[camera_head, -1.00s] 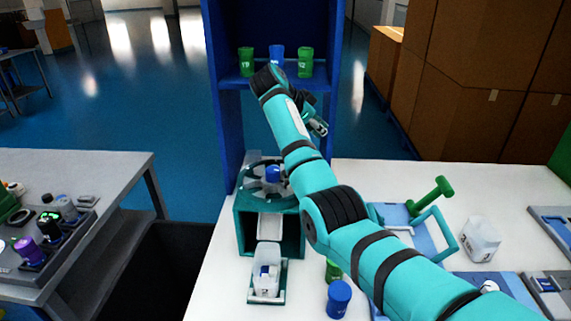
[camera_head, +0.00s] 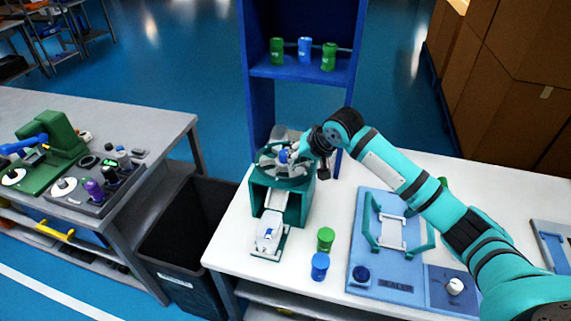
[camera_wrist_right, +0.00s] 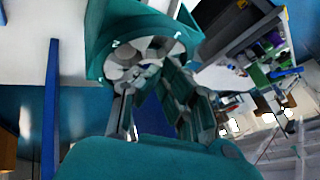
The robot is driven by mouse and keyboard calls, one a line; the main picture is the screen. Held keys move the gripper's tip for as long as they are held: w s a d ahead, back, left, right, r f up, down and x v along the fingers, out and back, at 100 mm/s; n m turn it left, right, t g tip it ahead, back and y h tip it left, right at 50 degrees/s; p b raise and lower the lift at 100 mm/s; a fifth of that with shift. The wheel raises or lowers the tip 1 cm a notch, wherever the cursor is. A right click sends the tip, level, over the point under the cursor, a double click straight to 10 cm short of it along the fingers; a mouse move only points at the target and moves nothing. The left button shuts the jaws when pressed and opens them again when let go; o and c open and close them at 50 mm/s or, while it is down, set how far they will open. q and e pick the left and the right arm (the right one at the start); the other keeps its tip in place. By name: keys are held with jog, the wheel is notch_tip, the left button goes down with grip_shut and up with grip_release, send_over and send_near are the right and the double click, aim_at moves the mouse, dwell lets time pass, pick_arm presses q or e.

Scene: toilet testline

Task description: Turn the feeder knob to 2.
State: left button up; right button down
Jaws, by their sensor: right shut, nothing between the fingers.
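The teal feeder (camera_head: 303,203) stands on the white table, with a round spoked top (camera_head: 268,166). A small blue and white part (camera_head: 284,156), seemingly the knob, sits at the middle of that top. My right gripper (camera_head: 300,152) is at the right side of the top, close to the blue part; I cannot tell if they touch. In the right wrist view the feeder's teal top (camera_wrist_right: 105,50) shows, with white marks that look like numbers beside its round opening. The gripper is shut and empty. The knob's setting is not readable. My left gripper is out of view.
A white bottle (camera_head: 269,232) lies in the feeder's front tray. A green cup (camera_head: 326,239) and a blue cup (camera_head: 320,266) stand right of it. A blue panel (camera_head: 370,225) with handles lies farther right. A blue shelf (camera_head: 258,100) rises behind.

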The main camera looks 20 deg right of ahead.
aim_at(278, 171)
jog(key=p+x, duration=0.1)
jog(key=x, duration=0.5)
jog(key=shift+d, duration=0.15)
jog(key=shift+x, duration=0.9)
